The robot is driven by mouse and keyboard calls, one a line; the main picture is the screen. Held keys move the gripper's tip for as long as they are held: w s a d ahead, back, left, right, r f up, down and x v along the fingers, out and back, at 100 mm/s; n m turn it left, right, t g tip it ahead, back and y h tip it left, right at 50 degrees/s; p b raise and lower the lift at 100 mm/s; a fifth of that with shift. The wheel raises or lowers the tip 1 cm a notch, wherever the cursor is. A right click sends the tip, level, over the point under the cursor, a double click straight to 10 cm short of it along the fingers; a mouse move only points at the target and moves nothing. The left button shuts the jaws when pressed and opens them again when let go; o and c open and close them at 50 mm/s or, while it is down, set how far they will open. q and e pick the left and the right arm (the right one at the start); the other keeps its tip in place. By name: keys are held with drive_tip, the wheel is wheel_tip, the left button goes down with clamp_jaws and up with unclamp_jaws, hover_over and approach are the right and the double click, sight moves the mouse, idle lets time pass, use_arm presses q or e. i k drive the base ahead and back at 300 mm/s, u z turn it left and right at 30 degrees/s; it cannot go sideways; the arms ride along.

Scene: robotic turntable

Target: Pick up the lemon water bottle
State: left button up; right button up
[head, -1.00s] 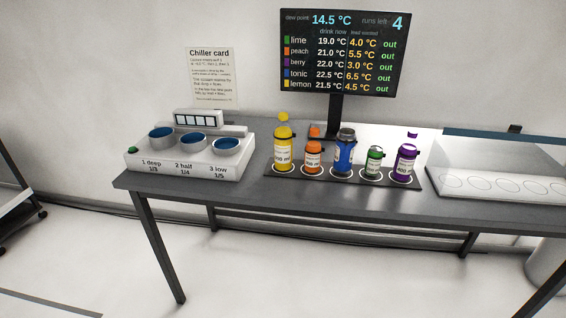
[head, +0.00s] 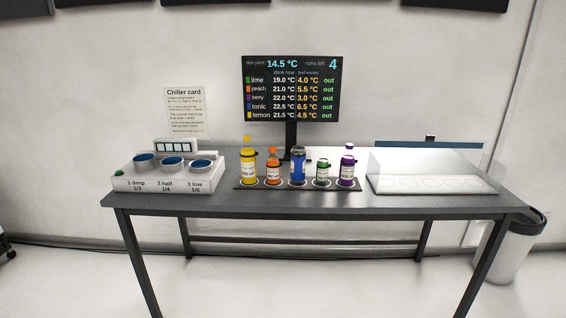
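The yellow lemon bottle (head: 248,169) stands upright at the left end of a dark rack strip (head: 283,185) on the table. It has a white label and a yellow cap on top. Directly to its right stands a shorter orange bottle (head: 273,171). Neither of my grippers shows in the head view, so nothing is seen near the lemon bottle.
A blue bottle (head: 298,169), a green bottle (head: 321,173) and a purple bottle (head: 347,171) share the rack. A white chiller (head: 165,180) with three wells is left; a clear-covered tray (head: 430,172) is right. The screen (head: 292,90) stands behind. A bin (head: 513,248) stands beyond the table's right end.

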sight(248, 154)
drive_tip(key=z, duration=0.95)
drive_tip(key=i, duration=1.4)
drive_tip(key=u, duration=0.3)
